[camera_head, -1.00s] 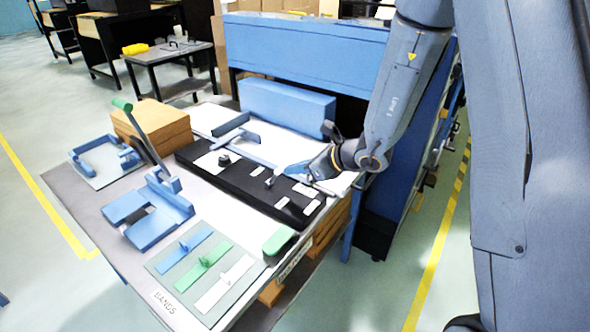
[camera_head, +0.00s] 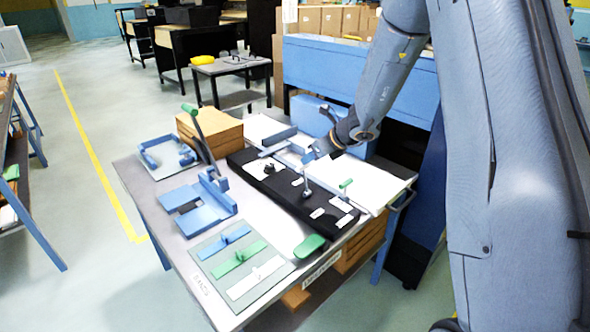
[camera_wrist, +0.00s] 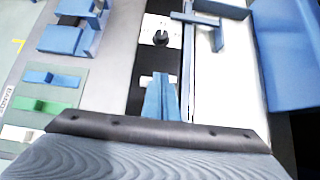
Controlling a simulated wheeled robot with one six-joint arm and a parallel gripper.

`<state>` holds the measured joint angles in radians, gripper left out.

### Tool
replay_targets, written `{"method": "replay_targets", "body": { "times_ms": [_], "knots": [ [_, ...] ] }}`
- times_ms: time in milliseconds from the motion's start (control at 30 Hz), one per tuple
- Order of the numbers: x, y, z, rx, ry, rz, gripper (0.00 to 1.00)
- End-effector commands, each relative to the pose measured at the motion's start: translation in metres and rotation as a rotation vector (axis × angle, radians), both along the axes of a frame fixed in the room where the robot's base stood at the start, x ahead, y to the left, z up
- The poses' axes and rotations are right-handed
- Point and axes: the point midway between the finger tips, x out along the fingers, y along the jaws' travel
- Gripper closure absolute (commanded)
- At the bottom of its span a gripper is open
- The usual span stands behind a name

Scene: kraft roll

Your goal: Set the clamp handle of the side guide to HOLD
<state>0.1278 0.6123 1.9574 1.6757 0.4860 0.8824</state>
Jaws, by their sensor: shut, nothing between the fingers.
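The side guide (camera_head: 278,141) is a blue angled bar on the white sheet, beside a long black panel (camera_head: 243,158). It also shows in the wrist view (camera_wrist: 215,32). I cannot tell for certain which is the clamp handle. My gripper (camera_head: 308,159) is shut and empty above the panel, near the top of the grey lever. In the wrist view, its blue fingers (camera_wrist: 161,92) hide part of a label below the knob (camera_wrist: 161,38).
Left of the panel are a blue fixture with a tall green-tipped lever (camera_head: 190,109), brown blocks (camera_head: 215,128) and a grey mat with blue, green and white bands (camera_head: 238,260). A green pad (camera_head: 309,245) lies at the front. A blue machine (camera_head: 350,62) stands behind.

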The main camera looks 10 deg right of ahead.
Motion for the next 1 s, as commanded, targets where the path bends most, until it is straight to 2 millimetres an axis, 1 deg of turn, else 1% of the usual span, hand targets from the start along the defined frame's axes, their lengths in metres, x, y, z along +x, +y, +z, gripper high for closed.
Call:
{"method": "replay_targets", "body": {
  "times_ms": [67, 200, 500, 1000],
  "knots": [
    [0.009, -0.002, -0.002, -0.001, -0.001, -0.008, 1.00],
    [0.022, 0.003, -0.005, -0.001, 0.000, -0.015, 1.00],
    [0.039, 0.016, -0.010, -0.001, -0.001, -0.013, 1.00],
    [0.041, 0.017, -0.010, 0.000, 0.000, -0.013, 1.00]
  ]
}}
